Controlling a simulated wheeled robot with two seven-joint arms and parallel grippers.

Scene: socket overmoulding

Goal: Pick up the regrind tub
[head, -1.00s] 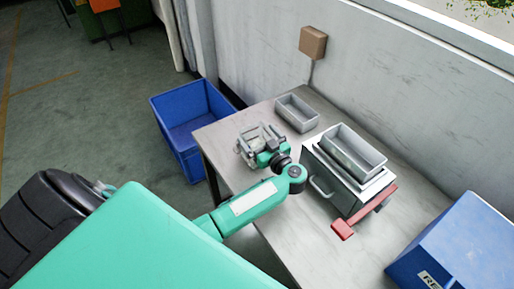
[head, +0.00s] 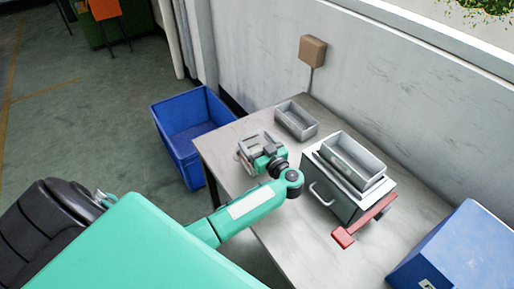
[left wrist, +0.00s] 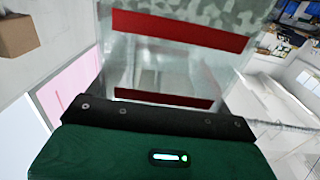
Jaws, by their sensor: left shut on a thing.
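The regrind tub (head: 249,143) looks like a small grey, partly see-through tub in the head view. It is at the left end of the table, partly hidden by my left gripper (head: 262,157). The gripper is shut on it. My right gripper is not in view.
A grey tray (head: 296,122) stands behind on the table (head: 290,235). A grey box (head: 330,192) with a metal tray (head: 352,160) on top and a red handle (head: 362,222) is to the right.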

